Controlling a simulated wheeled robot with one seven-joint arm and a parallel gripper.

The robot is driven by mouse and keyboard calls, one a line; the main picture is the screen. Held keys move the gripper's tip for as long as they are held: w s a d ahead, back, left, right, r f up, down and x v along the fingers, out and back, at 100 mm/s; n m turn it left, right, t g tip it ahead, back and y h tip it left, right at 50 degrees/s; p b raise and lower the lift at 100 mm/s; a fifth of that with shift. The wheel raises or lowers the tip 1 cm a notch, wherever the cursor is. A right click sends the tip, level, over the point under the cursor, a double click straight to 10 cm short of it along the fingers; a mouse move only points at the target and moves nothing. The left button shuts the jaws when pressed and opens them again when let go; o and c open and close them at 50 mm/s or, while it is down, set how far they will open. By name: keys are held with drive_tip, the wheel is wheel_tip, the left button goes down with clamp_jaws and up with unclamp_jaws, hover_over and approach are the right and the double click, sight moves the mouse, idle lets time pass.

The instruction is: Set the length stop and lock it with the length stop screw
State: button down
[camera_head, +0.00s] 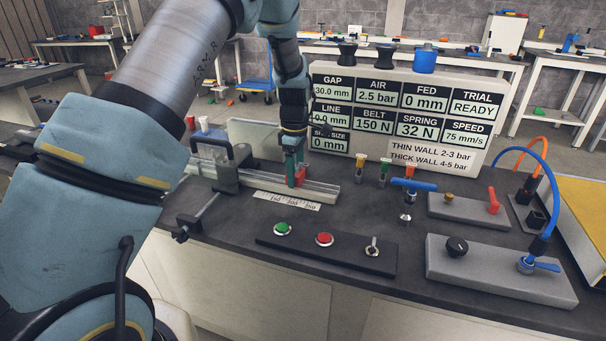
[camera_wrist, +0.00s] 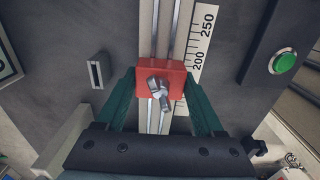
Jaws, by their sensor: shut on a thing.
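The red length stop (camera_wrist: 147,73) sits on a pair of metal rails (camera_wrist: 163,30) in the wrist view, beside a white scale (camera_wrist: 203,38) marked 200 and 250. The silver wing-shaped length stop screw (camera_wrist: 160,91) is on its face. My gripper (camera_wrist: 160,76) has its green fingers on both sides of the stop and is shut on it. The stop is near the 200 mark. In the head view, my gripper (camera_head: 296,168) reaches down to the red stop (camera_head: 300,177) on the rail, partly hiding it.
A display board (camera_head: 400,115) stands behind the rail and reads GAP 30.0 mm, FED 0 mm, TRIAL READY. A clamp-like black device (camera_head: 225,170) is left of the stop. A panel with a green button (camera_head: 282,229) and red button (camera_head: 324,239) lies in front. Valve blocks (camera_head: 500,270) stand right.

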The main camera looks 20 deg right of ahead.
unclamp_jaws()
wheel_tip(320, 180, up, 10)
drive_tip(key=b, duration=0.2)
drive_tip(key=shift+b, duration=0.35)
drive_tip(key=shift+r, duration=0.45)
